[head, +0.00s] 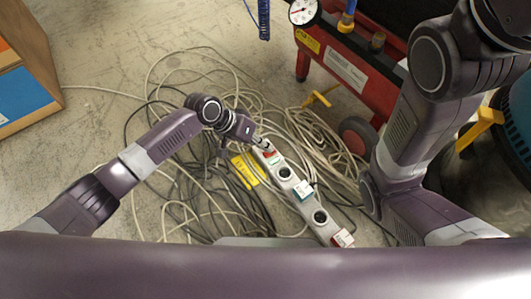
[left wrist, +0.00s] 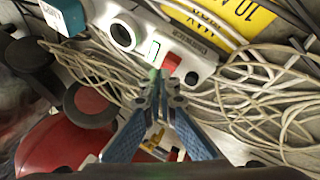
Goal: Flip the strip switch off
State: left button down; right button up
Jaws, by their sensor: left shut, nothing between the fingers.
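The white power strip (head: 311,207) lies slanted on the floor among cables. It has several round sockets, and plugs sit in some of them. Its red switch (head: 271,154) is at the far end, close to my left gripper (head: 260,142). In the left wrist view the strip (left wrist: 201,62) crosses the top, with the red switch (left wrist: 172,61) beside a green-outlined patch. My left gripper (left wrist: 158,82) is shut and empty, its tips just below the switch and green patch. I cannot tell whether they touch. The switch's on or off position is unclear. My right gripper is out of view.
Tangled white and dark cables (head: 200,85) surround the strip. A yellow label (head: 246,170) lies beside it. A red wheeled machine (head: 345,65) with a gauge stands at upper right. A wooden box (head: 25,75) is at upper left. Bare concrete shows at the top.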

pick_arm(q)
jog(key=shift+f, duration=0.2)
jog(key=shift+s+f, duration=0.1)
jog(key=shift+f, duration=0.05)
jog(key=shift+a, duration=0.1)
jog(key=shift+f, duration=0.5)
dwell(0.4)
jog(key=shift+r, duration=0.1)
jog(key=shift+r+p, duration=0.8)
jog(key=shift+p, duration=0.3)
